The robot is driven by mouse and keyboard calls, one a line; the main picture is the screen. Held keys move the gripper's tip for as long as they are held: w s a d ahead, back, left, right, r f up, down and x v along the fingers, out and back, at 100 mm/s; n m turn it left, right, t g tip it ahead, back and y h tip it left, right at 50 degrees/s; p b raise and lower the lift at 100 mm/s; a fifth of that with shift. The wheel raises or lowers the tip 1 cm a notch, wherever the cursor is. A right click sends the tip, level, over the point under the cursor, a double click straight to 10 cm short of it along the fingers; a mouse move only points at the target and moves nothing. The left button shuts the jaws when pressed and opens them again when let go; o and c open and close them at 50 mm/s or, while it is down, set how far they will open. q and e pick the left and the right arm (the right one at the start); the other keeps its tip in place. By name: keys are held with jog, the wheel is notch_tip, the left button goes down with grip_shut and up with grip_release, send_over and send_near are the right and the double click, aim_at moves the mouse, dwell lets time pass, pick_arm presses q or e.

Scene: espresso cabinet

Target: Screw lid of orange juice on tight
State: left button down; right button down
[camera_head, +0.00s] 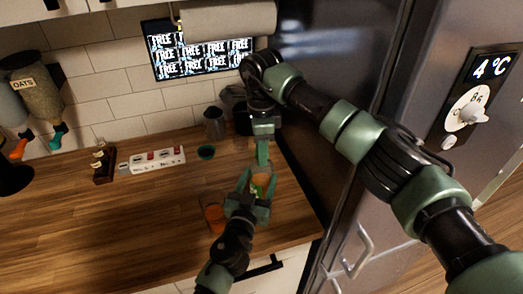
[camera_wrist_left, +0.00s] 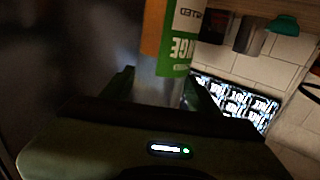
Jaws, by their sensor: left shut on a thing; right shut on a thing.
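The orange juice bottle (camera_head: 259,184) stands near the right end of the wooden counter, mostly hidden by my grippers. In the left wrist view, the bottle (camera_wrist_left: 176,38) is orange with a green and white label and shows between the fingers. My left gripper (camera_head: 256,182), reaching in from the front, is shut around the bottle's body. My right gripper (camera_head: 263,160) points down from above and is shut at the bottle's top. The lid is hidden in its fingers, so I cannot tell how it sits on the neck.
A glass with orange contents (camera_head: 213,216) stands close left of my left gripper. The steel fridge (camera_head: 340,60) bounds the right side.

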jog(key=c, duration=1)
grip_release()
jog(key=shift+r, duration=2.25)
jog(key=shift+c, duration=0.4)
jog(key=shift+r+n, duration=0.5)
jog(key=shift+n, duration=0.5)
notch_tip(320, 180, up, 2)
jog(key=n, duration=0.5)
jog(key=shift+r, duration=0.25)
jog(key=shift+f, duration=0.15)
